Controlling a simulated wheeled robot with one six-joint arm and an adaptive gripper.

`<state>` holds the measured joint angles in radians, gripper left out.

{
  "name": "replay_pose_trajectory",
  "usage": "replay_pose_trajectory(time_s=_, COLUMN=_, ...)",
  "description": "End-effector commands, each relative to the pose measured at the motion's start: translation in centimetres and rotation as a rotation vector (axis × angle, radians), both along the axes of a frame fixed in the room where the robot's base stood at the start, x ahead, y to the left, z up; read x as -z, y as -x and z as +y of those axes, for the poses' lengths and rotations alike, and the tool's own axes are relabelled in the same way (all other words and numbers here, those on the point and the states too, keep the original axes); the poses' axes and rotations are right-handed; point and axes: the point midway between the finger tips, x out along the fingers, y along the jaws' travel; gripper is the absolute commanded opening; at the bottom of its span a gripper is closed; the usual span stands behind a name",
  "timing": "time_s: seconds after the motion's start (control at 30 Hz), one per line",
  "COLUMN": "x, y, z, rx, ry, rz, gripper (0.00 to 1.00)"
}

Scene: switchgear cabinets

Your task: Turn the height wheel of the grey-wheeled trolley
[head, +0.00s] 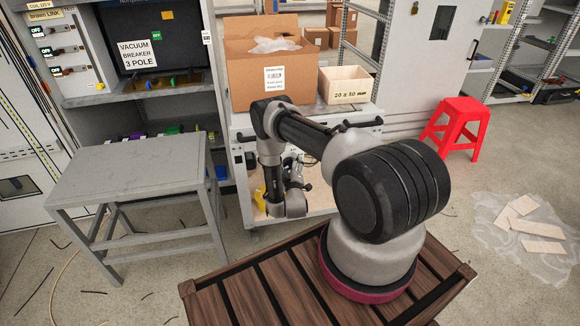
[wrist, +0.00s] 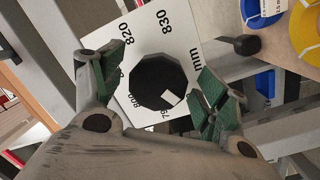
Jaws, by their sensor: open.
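In the wrist view a black faceted height wheel (wrist: 158,82) with a white mark sits on a white scale plate (wrist: 182,30) with numbers such as 820 and 830 and "mm". The white mark lies on the lower right part of the wheel's face. My gripper (wrist: 160,66) is open, with one green-padded finger on each side of the wheel. I cannot tell whether the pads touch it. In the head view my arm bends down in front of the trolley (head: 240,118) carrying a cardboard box. The wheel cannot be made out there.
A cardboard box (head: 260,75) and a wooden crate (head: 345,88) stand on the trolley. A grey table (head: 135,170) stands at left, a red stool (head: 458,120) at right. Blue and yellow rolls (wrist: 305,35) lie close by in the wrist view. Planks lie on the floor at right.

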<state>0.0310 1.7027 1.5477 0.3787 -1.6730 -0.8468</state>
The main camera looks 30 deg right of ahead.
Motion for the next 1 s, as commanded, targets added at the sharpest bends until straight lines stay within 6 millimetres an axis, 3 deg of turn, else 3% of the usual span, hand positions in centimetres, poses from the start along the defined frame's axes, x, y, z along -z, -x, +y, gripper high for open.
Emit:
replay_pose_trajectory(time_s=0.17, x=0.01, y=0.01, z=0.01, rx=0.0, ry=0.0, rz=0.0, gripper=0.74)
replay_pose_trajectory(time_s=0.4, x=0.02, y=0.02, z=0.02, rx=0.0, ry=-0.001, rz=0.001, gripper=0.3)
replay_pose_trajectory(time_s=0.43, x=0.02, y=0.03, z=0.02, rx=0.0, ry=-0.001, rz=0.001, gripper=0.28)
replay_pose_trajectory(time_s=0.77, x=0.04, y=0.04, z=0.05, rx=-0.001, ry=-0.031, rz=-0.007, gripper=0.28)
replay_pose_trajectory(time_s=1.0, x=0.08, y=0.05, z=0.09, rx=-0.001, ry=-0.155, rz=-0.04, gripper=0.28)
